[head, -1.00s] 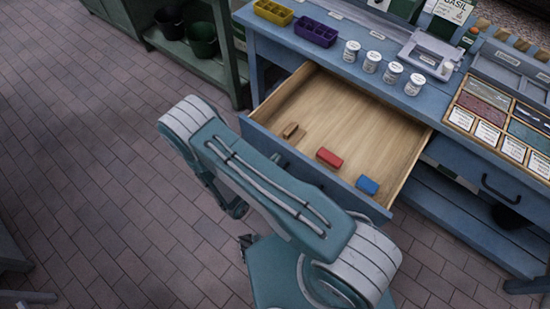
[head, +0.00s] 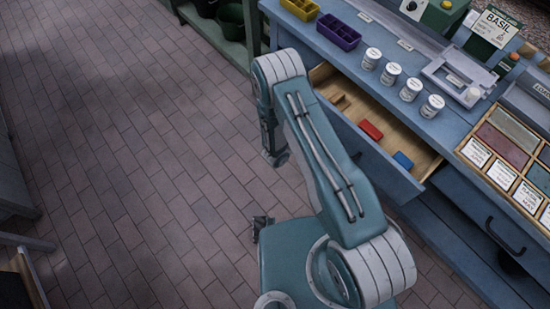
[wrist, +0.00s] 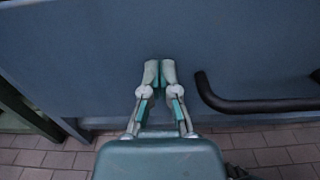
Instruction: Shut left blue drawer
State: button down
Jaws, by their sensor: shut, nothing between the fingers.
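The left blue drawer (head: 405,182) is partly open in the head view, with its wooden inside showing. In it lie a red block (head: 370,130), a blue block (head: 403,160) and a small brown block (head: 340,101). In the wrist view, my gripper (wrist: 159,70) is shut and empty, its fingertips at the blue drawer front (wrist: 235,40). I cannot tell whether they touch it. The dark drawer handle (wrist: 260,105) is just right of the fingertips. My arm hides part of the drawer front in the head view.
The blue workbench (head: 465,125) carries several white jars (head: 411,88), a purple tray (head: 338,32) and a yellow tray (head: 300,8). A second drawer with a dark handle (head: 505,236) is at the right. The brick floor (head: 130,150) at the left is mostly clear.

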send_over(346, 110)
jog(key=shift+a, duration=0.1)
jog(key=shift+w+d, duration=0.35)
jog(key=shift+w, duration=0.25)
jog(key=shift+d+r, duration=0.1)
jog(key=shift+d, duration=0.05)
